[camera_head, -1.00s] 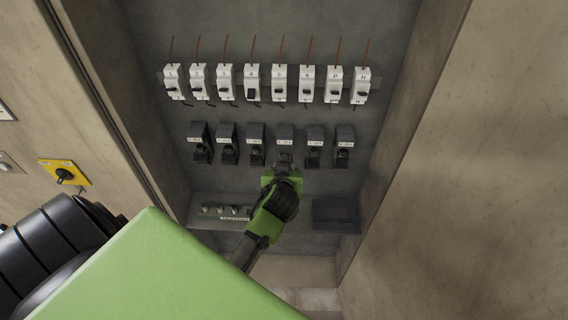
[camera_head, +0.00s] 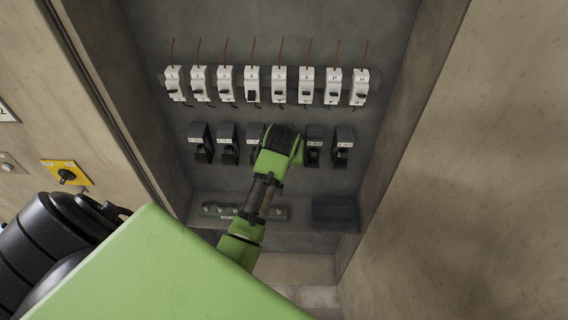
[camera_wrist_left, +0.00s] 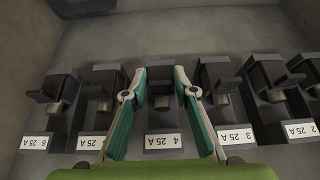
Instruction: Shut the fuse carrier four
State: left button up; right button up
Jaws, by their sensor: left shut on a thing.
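Fuse carrier four (camera_wrist_left: 161,117) is a black block with a white label reading 4 25 A, upside down in the left wrist view. It is the middle one of the carriers there. My left gripper (camera_wrist_left: 160,85) has a finger on each side of its upper part and is shut on it. In the head view my left gripper (camera_head: 281,143) covers carrier four in the lower row. Whether the carrier is fully seated is hidden from me. My right gripper is not in view.
Neighbouring black carriers, such as carrier three (camera_wrist_left: 222,90) and carrier five (camera_wrist_left: 100,95), stand close on both sides. A row of white breakers (camera_head: 252,86) with red wires sits above. A ledge with a terminal strip (camera_head: 222,211) and a dark box (camera_head: 334,212) lies below. Cabinet walls flank the recess.

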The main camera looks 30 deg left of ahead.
pick_arm(q)
jog(key=shift+w, duration=0.1)
dwell(0.4)
jog(key=o, duration=0.9)
jog(key=shift+r, duration=0.1)
jog(key=v, duration=1.1)
jog(key=shift+r, duration=0.5)
jog(key=shift+a, duration=0.1)
